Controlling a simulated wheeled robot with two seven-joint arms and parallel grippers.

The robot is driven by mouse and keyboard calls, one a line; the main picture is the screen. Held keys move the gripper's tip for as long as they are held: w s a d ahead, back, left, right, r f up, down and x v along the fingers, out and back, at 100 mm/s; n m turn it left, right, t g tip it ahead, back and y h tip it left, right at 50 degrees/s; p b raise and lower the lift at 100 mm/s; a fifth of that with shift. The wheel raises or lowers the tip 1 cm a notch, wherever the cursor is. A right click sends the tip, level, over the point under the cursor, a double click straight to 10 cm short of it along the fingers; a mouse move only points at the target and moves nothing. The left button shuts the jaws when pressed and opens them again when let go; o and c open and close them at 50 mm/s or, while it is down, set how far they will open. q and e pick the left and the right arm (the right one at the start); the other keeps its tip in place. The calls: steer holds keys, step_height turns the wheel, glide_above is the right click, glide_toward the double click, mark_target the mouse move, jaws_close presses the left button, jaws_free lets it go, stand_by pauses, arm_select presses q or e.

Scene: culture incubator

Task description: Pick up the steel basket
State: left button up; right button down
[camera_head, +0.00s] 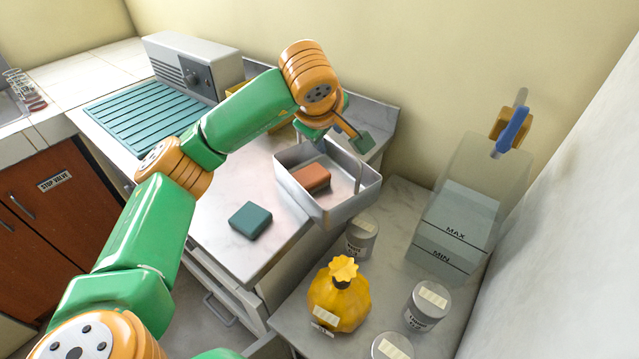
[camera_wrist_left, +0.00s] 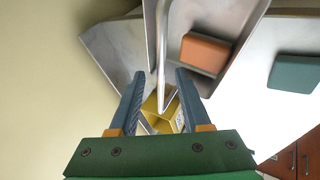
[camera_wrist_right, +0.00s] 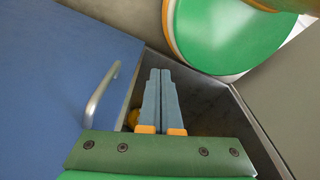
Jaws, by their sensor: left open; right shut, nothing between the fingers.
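The steel basket (camera_head: 345,207) stands at the right end of the marble counter, with an orange-brown block (camera_head: 312,178) inside. Its thin upright handle shows near the gripper. My left gripper (camera_head: 360,140) is open at the basket's back side. In the left wrist view, the bar of the basket handle (camera_wrist_left: 161,50) runs between the two open fingers (camera_wrist_left: 157,92), apart from both as far as I can tell. The block (camera_wrist_left: 204,54) also shows there. My right gripper (camera_wrist_right: 160,75) is shut and empty, low down beside a blue panel with a metal handle; it is not seen in the head view.
A teal block (camera_head: 250,220) lies left of the basket. A grey box with a knob (camera_head: 193,65) and a ribbed teal mat (camera_head: 145,115) stand further left.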

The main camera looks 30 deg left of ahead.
arm_select(q)
steer(key=x, duration=0.2)
steer(key=a+p+x, duration=0.1)
steer(key=x, duration=0.2)
steer(key=shift+w, duration=0.15)
jaws_close()
stand_by(1.1)
